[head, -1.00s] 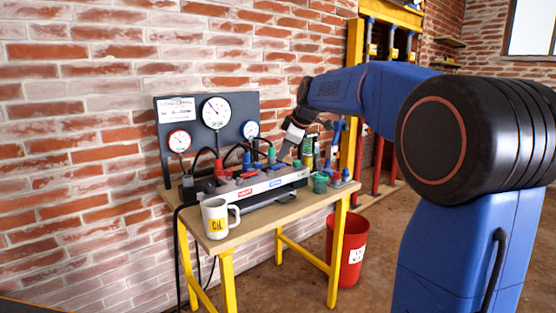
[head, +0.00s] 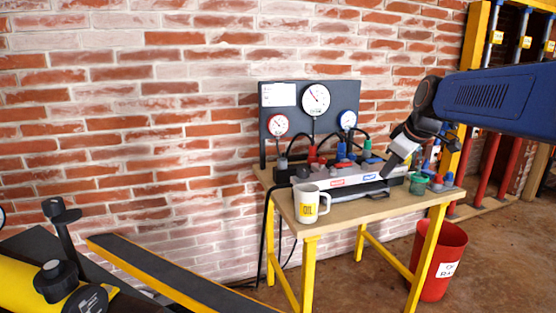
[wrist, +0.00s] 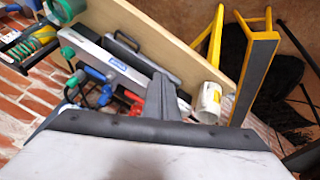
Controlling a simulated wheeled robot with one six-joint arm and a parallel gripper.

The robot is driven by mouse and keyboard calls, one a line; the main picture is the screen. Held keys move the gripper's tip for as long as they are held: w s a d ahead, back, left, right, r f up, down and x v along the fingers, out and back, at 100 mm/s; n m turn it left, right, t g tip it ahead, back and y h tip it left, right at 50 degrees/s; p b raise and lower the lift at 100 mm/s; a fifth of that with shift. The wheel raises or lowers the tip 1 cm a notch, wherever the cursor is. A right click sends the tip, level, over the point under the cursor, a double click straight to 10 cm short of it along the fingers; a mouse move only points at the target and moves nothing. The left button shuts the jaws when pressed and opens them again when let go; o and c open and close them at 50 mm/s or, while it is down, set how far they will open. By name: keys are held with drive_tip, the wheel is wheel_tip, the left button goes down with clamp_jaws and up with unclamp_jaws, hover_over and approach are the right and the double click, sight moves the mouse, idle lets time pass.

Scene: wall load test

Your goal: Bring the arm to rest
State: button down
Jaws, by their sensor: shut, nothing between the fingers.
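My blue arm comes in from the right in the head view. My gripper (head: 391,168) hangs pointing down over the right part of the manifold block (head: 352,180) on the wooden bench (head: 345,208). In the wrist view my gripper's fingers (wrist: 163,97) are together with nothing between them, in front of the bench fittings. I cannot tell how far the fingertips are from the block.
A white oil mug (head: 308,204) stands near the bench's front left. A gauge panel (head: 294,116) rises behind. A green cup (head: 418,184) sits right of my gripper. A red bin (head: 441,262) stands on the floor. Yellow-and-black equipment (head: 70,285) is at lower left.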

drive_tip(key=s+a+f+m, duration=0.1)
drive_tip(key=s+f+m, duration=0.2)
drive_tip(key=s+f, duration=0.3)
drive_tip(key=s+f+m+g+h, duration=0.1)
drive_tip(key=s+f, duration=0.5)
drive_tip(key=s, duration=0.9)
drive_tip(key=s+a+f+m, duration=0.1)
drive_tip(key=s+f+m, duration=0.3)
drive_tip(key=s+f, duration=0.3)
drive_tip(key=s, duration=0.4)
drive_tip(key=shift+s+a+m+g, duration=0.25)
drive_tip(key=shift+a+m+g, duration=0.05)
drive_tip(key=c, duration=2.4)
unclamp_jaws()
drive_tip(key=shift+c, duration=0.2)
